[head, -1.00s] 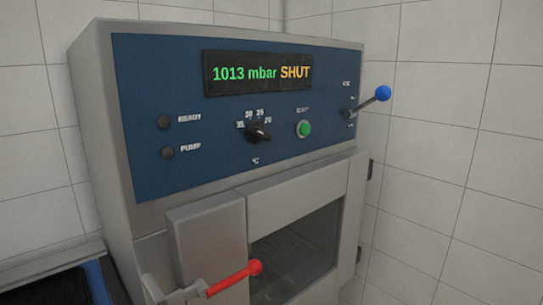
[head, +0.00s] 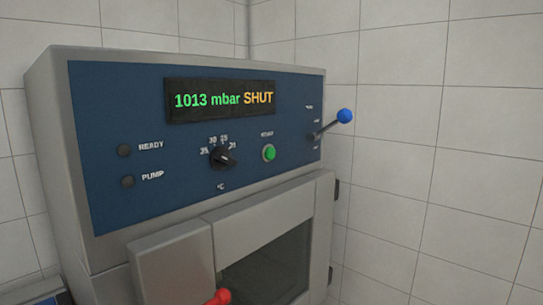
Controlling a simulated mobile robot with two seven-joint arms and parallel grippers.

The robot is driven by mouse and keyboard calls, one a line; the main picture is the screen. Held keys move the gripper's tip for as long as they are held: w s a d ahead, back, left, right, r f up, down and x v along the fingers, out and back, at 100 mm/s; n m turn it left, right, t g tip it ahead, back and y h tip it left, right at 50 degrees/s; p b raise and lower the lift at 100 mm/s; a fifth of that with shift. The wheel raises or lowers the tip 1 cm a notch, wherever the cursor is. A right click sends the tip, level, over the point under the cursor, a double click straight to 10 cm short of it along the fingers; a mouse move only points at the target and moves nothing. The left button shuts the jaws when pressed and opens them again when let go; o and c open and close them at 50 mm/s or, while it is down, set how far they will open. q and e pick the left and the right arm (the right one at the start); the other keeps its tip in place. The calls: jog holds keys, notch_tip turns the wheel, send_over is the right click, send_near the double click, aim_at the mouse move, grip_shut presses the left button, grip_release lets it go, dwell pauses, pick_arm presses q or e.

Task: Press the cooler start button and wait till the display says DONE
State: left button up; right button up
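The cooler (head: 188,226) is a grey metal cabinet with a blue control panel (head: 90,110). The green start button (head: 269,153) sits right of the black temperature knob (head: 223,157), under a small blurred label. The READY lamp (head: 124,150) and PUMP lamp (head: 128,182) are dark. The door (head: 262,214) below looks closed, with a dark window. Neither of my grippers is in view.
A lever with a blue ball (head: 345,116) sticks out at the panel's right end. A red-knobbed door handle (head: 218,297) shows at the bottom edge. Tiled walls (head: 430,150) stand behind and to the right. A dark, blue-edged thing is cut off at the lower left.

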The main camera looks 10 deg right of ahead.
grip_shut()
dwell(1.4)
